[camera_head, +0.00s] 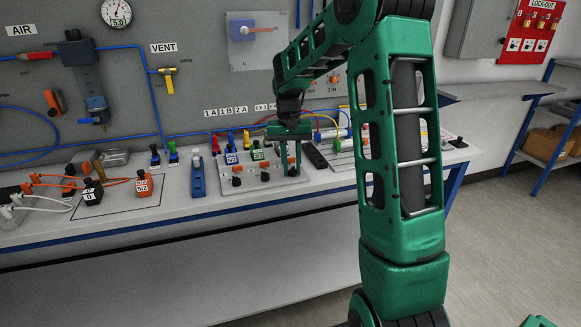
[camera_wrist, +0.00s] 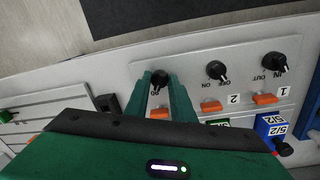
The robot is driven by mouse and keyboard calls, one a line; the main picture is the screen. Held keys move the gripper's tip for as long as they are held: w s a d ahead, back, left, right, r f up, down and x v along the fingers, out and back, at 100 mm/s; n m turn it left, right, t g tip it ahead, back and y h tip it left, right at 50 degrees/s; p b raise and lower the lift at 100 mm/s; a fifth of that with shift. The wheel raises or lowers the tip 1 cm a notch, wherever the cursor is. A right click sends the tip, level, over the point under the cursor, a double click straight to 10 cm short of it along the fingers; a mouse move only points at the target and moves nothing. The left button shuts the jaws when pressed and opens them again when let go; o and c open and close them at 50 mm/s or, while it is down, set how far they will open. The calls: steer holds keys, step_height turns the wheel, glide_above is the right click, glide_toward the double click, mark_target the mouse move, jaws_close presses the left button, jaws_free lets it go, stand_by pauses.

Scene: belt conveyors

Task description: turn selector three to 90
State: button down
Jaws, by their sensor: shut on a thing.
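Selector three is a small black rotary knob (camera_wrist: 160,77) on the pale grey panel (camera_wrist: 190,60), at the left of a row of three in the wrist view. My gripper (camera_wrist: 160,83) has its two green fingers on either side of this knob and is shut on it. A scale mark beside it is partly readable; the knob's pointer is largely hidden by the fingers. In the head view my gripper (camera_head: 291,157) reaches down to the right part of the panel on the bench, and its fingers hide most of the knob.
Selector two (camera_wrist: 217,70) and selector one (camera_wrist: 275,64) stand beside it, with an orange piece (camera_wrist: 213,106) below selector two. Blue (camera_head: 231,155) and green (camera_head: 258,151) blocks stand on the panel close to my gripper. A blue device (camera_head: 198,180) lies to the left.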

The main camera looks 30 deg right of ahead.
steer(key=c, duration=1.5)
jaws_free()
steer(key=shift+r, duration=0.1)
steer(key=r, duration=1)
steer(key=shift+w+a+r, duration=0.25)
steer(key=shift+a+r, duration=0.05)
steer(key=shift+a, duration=0.05)
